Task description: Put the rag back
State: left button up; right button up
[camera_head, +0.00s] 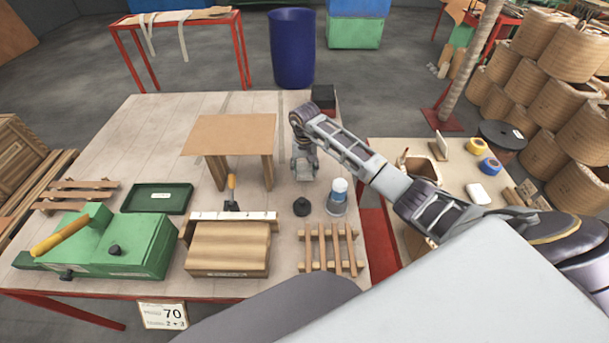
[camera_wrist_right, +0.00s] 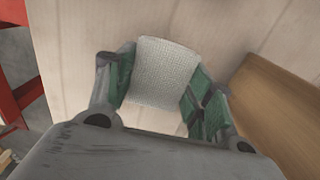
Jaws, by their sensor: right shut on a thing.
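The rag (camera_wrist_right: 165,75) is a pale grey-white woven piece between the green-padded fingers of my right gripper (camera_wrist_right: 160,95) in the right wrist view. My right gripper (camera_head: 304,172) is shut on it. In the head view it points down over the wooden table (camera_head: 120,130), just right of the small brown stand. I cannot tell whether the rag touches the tabletop; the gripper hides it in the head view. My left gripper is not in view.
The brown stand (camera_head: 228,128) is close to the gripper's left. A clear bottle (camera_head: 337,203), black knob (camera_head: 301,207) and slatted wooden rack (camera_head: 330,252) are nearer. A black box (camera_head: 323,97) is behind. The table's left back is clear.

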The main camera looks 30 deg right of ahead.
aim_at(304, 169)
notch_tip(304, 169, down, 2)
jog(key=shift+f, duration=0.95)
jog(key=o, duration=0.9)
jog(key=shift+o, duration=0.4)
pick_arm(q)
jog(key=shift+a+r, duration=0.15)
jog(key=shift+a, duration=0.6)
pick_arm(e)
jog(key=shift+r, duration=0.1)
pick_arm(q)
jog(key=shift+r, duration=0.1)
pick_arm(e)
jog(key=shift+r, duration=0.1)
